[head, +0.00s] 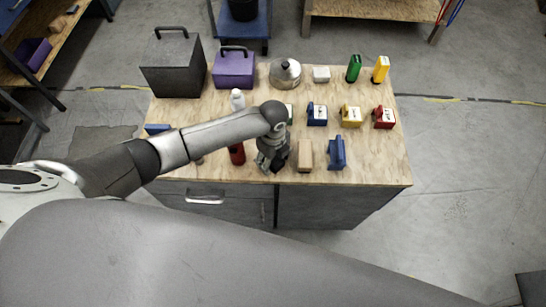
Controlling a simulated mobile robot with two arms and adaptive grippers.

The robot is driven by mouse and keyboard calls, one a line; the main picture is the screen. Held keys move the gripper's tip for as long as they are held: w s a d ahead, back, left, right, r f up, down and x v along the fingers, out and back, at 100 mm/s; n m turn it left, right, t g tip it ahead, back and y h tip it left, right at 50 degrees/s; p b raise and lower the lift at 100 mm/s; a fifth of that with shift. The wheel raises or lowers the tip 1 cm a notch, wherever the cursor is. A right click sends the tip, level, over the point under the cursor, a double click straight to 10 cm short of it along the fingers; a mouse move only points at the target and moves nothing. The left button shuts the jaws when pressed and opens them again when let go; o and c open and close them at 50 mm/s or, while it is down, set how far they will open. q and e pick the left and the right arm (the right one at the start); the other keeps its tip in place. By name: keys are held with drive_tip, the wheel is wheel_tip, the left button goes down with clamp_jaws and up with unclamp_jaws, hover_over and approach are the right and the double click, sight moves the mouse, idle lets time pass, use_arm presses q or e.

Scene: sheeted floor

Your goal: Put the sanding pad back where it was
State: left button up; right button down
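My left arm reaches in from the left over the wooden bench top. My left gripper (275,166) points down near the bench's front edge, with a small dark shape at its fingertips. I cannot tell whether it holds that shape or whether that shape is the sanding pad. Just right of it lies a tan block (305,156), apart from the gripper. Right of that is a blue tool with a raised handle (337,153). Which of these is the sanding pad is unclear. My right gripper is not in view.
A red bottle-like object (237,154) stands left of the gripper. Blue (317,115), yellow (351,116) and red (384,117) items form a row behind. A dark box (173,69), purple box (234,70) and metal-lidded pot (285,73) stand at the back. The right front corner is clear.

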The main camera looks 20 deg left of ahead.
use_arm(q)
drive_tip(key=shift+r, duration=0.1)
wheel_tip(320, 180, up, 12)
idle(0.6)
idle(1.2)
